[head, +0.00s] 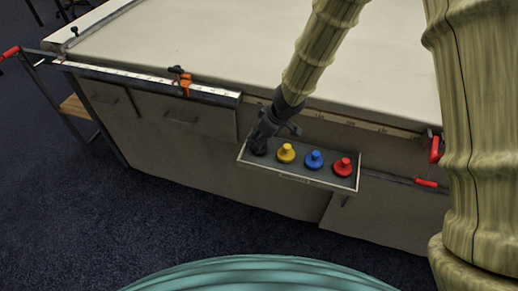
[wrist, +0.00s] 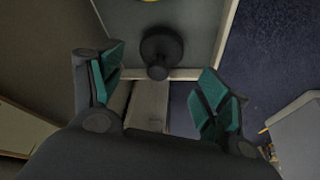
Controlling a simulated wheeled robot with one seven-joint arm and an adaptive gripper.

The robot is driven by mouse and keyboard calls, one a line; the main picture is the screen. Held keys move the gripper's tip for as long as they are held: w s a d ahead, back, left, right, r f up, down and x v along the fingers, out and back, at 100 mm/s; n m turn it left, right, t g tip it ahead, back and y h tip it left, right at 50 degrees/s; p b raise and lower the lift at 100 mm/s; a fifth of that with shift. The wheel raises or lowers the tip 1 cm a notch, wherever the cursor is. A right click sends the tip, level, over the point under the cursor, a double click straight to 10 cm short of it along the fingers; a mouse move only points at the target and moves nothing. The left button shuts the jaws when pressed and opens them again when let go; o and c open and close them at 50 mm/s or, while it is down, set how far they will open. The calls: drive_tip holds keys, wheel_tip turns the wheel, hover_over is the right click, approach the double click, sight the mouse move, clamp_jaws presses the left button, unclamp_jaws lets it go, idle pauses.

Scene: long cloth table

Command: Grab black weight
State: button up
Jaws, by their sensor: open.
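The black weight (wrist: 161,47) is a dark round piece with a knob, near the end of a tray (wrist: 205,72). In the wrist view it lies ahead of the gap between my fingers, and neither finger touches it. My gripper (wrist: 158,98) is open, with green finger pads spread apart and nothing between them. In the head view my gripper (head: 265,139) is over the left end of the tray (head: 300,178), and it mostly hides the black weight there.
A yellow weight (head: 286,153), a blue weight (head: 314,159) and a red weight (head: 343,167) stand in a row to the right on the tray. The long cloth table (head: 210,40) is behind. Orange-handled clamps (head: 184,83) sit on its edge rail.

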sight(262, 152)
drive_tip(key=shift+b+x, duration=1.15)
drive_tip(key=shift+x, duration=1.55)
drive_tip(key=shift+d, duration=0.2)
drive_tip(key=shift+c, duration=0.4)
drive_tip(key=c, duration=1.3)
drive_tip(key=shift+r, duration=0.1)
